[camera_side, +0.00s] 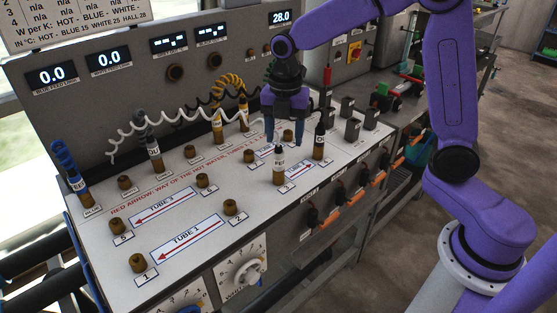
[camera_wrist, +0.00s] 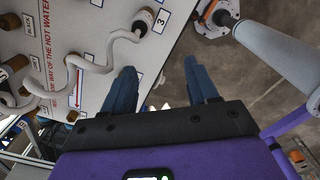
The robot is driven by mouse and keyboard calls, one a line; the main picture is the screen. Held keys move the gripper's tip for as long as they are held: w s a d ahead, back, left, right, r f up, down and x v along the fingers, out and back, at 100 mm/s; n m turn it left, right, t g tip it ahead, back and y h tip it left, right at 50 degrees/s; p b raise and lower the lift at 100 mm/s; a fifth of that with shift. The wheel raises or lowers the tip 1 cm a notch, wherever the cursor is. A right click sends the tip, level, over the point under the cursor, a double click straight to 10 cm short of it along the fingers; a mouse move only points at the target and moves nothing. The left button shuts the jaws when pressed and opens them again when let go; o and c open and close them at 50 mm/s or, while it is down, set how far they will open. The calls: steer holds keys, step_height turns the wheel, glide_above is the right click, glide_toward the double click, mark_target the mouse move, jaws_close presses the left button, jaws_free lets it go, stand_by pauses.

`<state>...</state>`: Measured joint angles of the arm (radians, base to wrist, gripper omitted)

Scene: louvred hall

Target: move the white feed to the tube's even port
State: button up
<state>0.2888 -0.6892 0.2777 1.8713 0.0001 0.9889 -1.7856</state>
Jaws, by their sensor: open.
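The white feed (camera_side: 278,164) stands upright, a white-topped, labelled plug near the panel's front edge beside the tag marked 3. Its white coiled hose (camera_side: 178,113) runs left across the panel; in the wrist view the white hose (camera_wrist: 94,66) ends near the 3 tag. My gripper (camera_side: 287,138) is open and empty, pointing down just behind and above the plug. The wrist view shows nothing between its fingers (camera_wrist: 160,70). A dark-topped plug (camera_side: 319,146) labelled OUT stands right of the white feed. The TUBE 1 strip (camera_side: 187,238) runs between bare brass ports 1 (camera_side: 138,263) and 2 (camera_side: 230,207).
The TUBE 3 strip (camera_side: 162,206) has bare ports at both ends. Knobs (camera_side: 242,266) and orange-handled valves (camera_side: 313,218) line the front face.

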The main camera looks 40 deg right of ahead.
mark_target(279, 152)
steer(key=w, duration=0.1)
steer(key=w+d+n, duration=0.1)
steer(key=w+f+n, duration=0.1)
steer(key=shift+w+d, duration=0.35)
steer(key=shift+w, duration=0.05)
steer(key=shift+f, duration=4.95)
jaws_close()
